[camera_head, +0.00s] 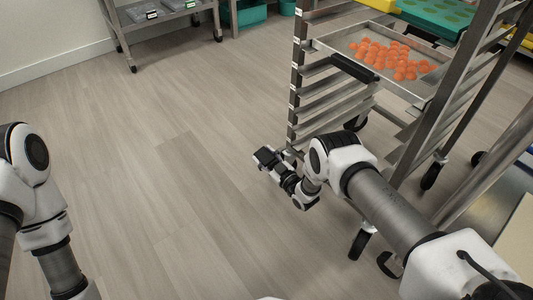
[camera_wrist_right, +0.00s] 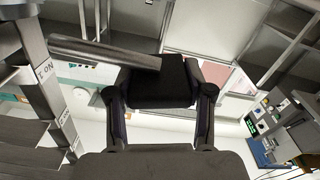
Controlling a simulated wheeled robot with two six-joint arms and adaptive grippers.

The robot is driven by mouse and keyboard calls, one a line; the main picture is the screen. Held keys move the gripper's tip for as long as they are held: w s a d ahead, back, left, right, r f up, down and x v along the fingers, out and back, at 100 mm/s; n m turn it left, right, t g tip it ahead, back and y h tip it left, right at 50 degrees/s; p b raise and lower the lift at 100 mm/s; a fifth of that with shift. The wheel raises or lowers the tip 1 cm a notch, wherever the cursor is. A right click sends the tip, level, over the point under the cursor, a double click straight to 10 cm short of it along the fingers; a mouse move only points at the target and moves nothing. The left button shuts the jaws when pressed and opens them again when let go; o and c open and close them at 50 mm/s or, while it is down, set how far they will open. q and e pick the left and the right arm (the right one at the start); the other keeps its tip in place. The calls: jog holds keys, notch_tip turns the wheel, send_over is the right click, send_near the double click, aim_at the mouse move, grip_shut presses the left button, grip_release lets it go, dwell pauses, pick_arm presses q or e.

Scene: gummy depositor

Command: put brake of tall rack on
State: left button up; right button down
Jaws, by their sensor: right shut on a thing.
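The tall rack (camera_head: 297,75) stands at the right of the head view. It is a metal frame with side rails and a tray (camera_head: 333,45) of orange gummies near its top. My right gripper (camera_head: 268,157) is low beside the rack's near left post. In the right wrist view the gripper (camera_wrist_right: 160,92) is shut on a black grip (camera_wrist_right: 162,78). A metal bar (camera_wrist_right: 95,50), apparently the brake lever, runs from the grip toward the left. A post with a label reading "ON" (camera_wrist_right: 43,72) stands there. In the head view the gripper hides the grip. My left gripper is out of view.
A grey shelf cart (camera_head: 165,18) stands at the back left, with a teal bin (camera_head: 248,14) beside it. The rack's black wheels (camera_head: 360,244) rest on the wood floor. The floor (camera_head: 140,170) left of the rack is clear.

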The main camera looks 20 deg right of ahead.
jog(key=shift+a+f+n+b, duration=0.1)
jog(key=shift+f+n+b, duration=0.3)
jog(key=shift+f, duration=0.4)
jog(key=shift+c, duration=2.2)
grip_release()
jog(key=shift+f, duration=0.1)
jog(key=shift+s, duration=0.1)
jog(key=v, duration=1.1)
jog(key=shift+s, duration=0.4)
